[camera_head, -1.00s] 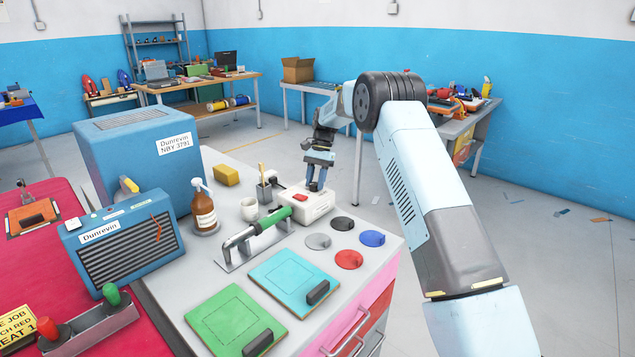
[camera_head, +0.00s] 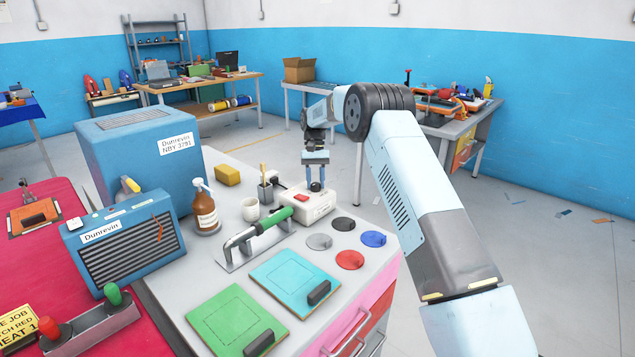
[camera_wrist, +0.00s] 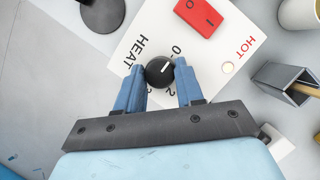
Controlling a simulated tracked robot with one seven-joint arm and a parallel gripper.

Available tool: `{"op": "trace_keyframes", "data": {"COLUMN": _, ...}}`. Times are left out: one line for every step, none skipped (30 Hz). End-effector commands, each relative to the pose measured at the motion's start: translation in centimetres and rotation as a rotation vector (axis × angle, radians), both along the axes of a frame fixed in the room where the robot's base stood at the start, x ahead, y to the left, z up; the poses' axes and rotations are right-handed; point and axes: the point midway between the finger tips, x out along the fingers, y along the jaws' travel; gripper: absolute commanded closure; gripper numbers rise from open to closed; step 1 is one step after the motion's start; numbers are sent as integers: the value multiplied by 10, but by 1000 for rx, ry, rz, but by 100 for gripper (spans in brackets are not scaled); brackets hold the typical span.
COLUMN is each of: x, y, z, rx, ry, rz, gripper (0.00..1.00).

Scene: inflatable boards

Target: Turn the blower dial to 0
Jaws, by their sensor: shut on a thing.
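A white control box (camera_head: 318,208) stands on the grey bench, and its top fills the upper part of the wrist view (camera_wrist: 130,45). A black round dial (camera_wrist: 155,77) with a white mark sits on it among printed numbers, beside the word HEAT. The white mark points to the upper right, near the printed 0; exact alignment is hard to tell. My gripper (camera_head: 316,187) points down over the box. In the wrist view my gripper (camera_wrist: 160,72) has one blue finger on each side of the dial and is shut on it.
Coloured discs (camera_head: 350,259) lie in front.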

Motion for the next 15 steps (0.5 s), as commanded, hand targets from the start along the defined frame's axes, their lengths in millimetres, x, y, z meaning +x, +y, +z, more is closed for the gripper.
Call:
{"op": "trace_keyframes", "data": {"x": -1, "y": 1, "z": 0, "rx": 1, "ry": 1, "rz": 3, "gripper": 93}}
{"op": "trace_keyframes", "data": {"x": -1, "y": 1, "z": 0, "rx": 1, "ry": 2, "rz": 4, "gripper": 93}}
{"op": "trace_keyframes", "data": {"x": -1, "y": 1, "z": 0, "rx": 1, "ry": 2, "rz": 5, "gripper": 94}}
{"op": "trace_keyframes", "data": {"x": -1, "y": 1, "z": 0, "rx": 1, "ry": 2, "rz": 5, "gripper": 94}}
{"op": "trace_keyframes", "data": {"x": -1, "y": 1, "z": 0, "rx": 1, "ry": 2, "rz": 5, "gripper": 94}}
{"op": "trace_keyframes", "data": {"x": -1, "y": 1, "z": 0, "rx": 1, "ry": 2, "rz": 4, "gripper": 94}}
{"op": "trace_keyframes", "data": {"x": -1, "y": 1, "z": 0, "rx": 1, "ry": 2, "rz": 4, "gripper": 94}}
{"op": "trace_keyframes", "data": {"x": -1, "y": 1, "z": 0, "rx": 1, "ry": 2, "rz": 4, "gripper": 94}}
{"op": "trace_keyframes", "data": {"x": -1, "y": 1, "z": 0, "rx": 1, "ry": 2, "rz": 4, "gripper": 94}}
{"op": "trace_keyframes", "data": {"x": -1, "y": 1, "z": 0, "rx": 1, "ry": 2, "rz": 4, "gripper": 94}}
{"op": "trace_keyframes", "data": {"x": -1, "y": 1, "z": 0, "rx": 1, "ry": 2, "rz": 4, "gripper": 94}}
{"op": "trace_keyframes", "data": {"x": -1, "y": 1, "z": 0, "rx": 1, "ry": 2, "rz": 4, "gripper": 59}}
{"op": "trace_keyframes", "data": {"x": -1, "y": 1, "z": 0, "rx": 1, "ry": 2, "rz": 4, "gripper": 56}}
{"op": "trace_keyframes", "data": {"x": -1, "y": 1, "z": 0, "rx": 1, "ry": 2, "rz": 4, "gripper": 53}}
{"op": "trace_keyframes", "data": {"x": -1, "y": 1, "z": 0, "rx": 1, "ry": 2, "rz": 4, "gripper": 50}}
